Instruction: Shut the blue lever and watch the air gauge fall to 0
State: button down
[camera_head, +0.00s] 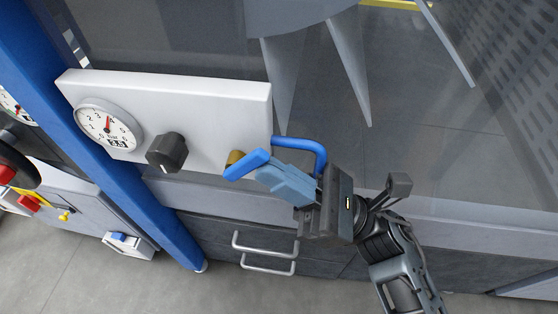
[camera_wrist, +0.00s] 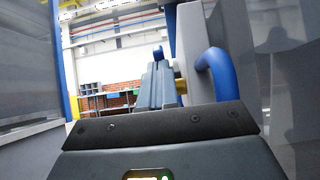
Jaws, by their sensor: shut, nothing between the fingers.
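The blue lever (camera_head: 247,165) sits at a brass valve fitting (camera_head: 235,157) on the lower right of the white panel (camera_head: 200,106). In the wrist view, a blue piece beyond the fingers looks like the lever (camera_wrist: 158,52). The round air gauge (camera_head: 107,125) is on the panel's left; its needle points up, and its small display appears to read 3.5. My gripper (camera_head: 264,172) is shut and empty, its blue-grey fingers right beside the lever and overlapping it in view. I cannot tell whether they touch. The fingers also show in the wrist view (camera_wrist: 158,80).
A curved blue pipe (camera_head: 312,147) leaves the panel's right end and passes close behind my gripper. A black knob (camera_head: 167,152) sits between gauge and fitting. A blue post (camera_head: 105,150) stands at left, metal handles (camera_head: 265,243) are below, and a glass-like panel (camera_head: 440,130) is at right.

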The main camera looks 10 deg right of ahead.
aim_at(268, 157)
notch_tip(268, 157, up, 2)
jog(key=h+p, duration=0.1)
jog(key=p, duration=0.1)
jog(key=g+h+p, duration=0.1)
jog(key=p, duration=0.1)
jog(key=shift+a+r+h, duration=0.15)
jog(key=shift+r+h, duration=0.1)
jog(key=shift+h, duration=0.15)
jog(key=h+p, duration=0.2)
jog(key=shift+w+a+r+g+p, duration=0.15)
jog(key=shift+a+r+g+p, duration=0.15)
jog(key=shift+g+p, duration=0.1)
jog(key=shift+a, duration=0.2)
jog(key=shift+w+a+r+p, duration=0.15)
jog(key=shift+a+r+p, duration=0.2)
jog(key=shift+r, duration=0.05)
jog(key=shift+d, duration=0.1)
